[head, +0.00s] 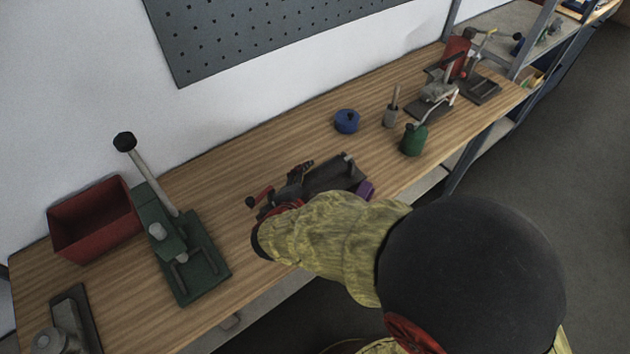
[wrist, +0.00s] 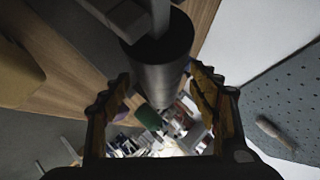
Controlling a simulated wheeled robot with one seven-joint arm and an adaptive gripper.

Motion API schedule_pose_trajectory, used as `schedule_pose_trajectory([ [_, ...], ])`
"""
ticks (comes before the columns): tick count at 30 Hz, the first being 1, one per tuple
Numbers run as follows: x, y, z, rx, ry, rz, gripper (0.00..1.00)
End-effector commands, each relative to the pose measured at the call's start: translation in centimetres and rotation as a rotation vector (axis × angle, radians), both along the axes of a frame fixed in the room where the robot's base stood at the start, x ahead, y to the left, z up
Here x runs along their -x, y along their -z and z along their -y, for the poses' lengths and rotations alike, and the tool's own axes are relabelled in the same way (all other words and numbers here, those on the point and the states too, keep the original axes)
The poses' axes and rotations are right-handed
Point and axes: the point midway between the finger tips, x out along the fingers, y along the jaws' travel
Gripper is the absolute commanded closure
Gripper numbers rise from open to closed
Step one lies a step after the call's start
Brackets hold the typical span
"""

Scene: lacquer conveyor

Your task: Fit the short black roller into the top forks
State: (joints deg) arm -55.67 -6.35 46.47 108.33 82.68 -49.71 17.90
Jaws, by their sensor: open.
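A short dark roller (wrist: 165,68) fills the upper middle of the wrist view, end face visible. My gripper (wrist: 158,78) is open, with one yellow-and-black finger on each side of it; gaps show beside the roller. Grey metal bars (wrist: 128,18) show at the roller's upper end; I cannot tell whether they are the forks or touch it. In the head view my gripper (head: 300,172) is over the near middle of the bench at a dark fixture (head: 330,174) with a short upright post. My arm hides part of it, and the roller is not clear there.
A red-knobbed crank (head: 262,197) and a purple object (head: 366,189) flank the fixture. A green lever press (head: 190,262) and red bin (head: 92,222) stand left. A blue round object (head: 347,121), a brush cup (head: 390,116) and a green can (head: 413,140) stand right. Bench behind the fixture is clear.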

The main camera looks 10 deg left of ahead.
Motion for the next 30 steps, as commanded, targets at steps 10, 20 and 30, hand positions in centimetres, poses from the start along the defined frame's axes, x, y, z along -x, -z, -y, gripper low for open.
schedule_pose_trajectory([
  [10,-2.1,1.2,0.2,0.000,-0.001,-0.001,0.39],
  [20,-2.1,1.2,0.2,0.000,-0.001,-0.001,0.55],
  [30,-2.1,1.2,0.2,0.000,0.000,0.000,0.74],
])
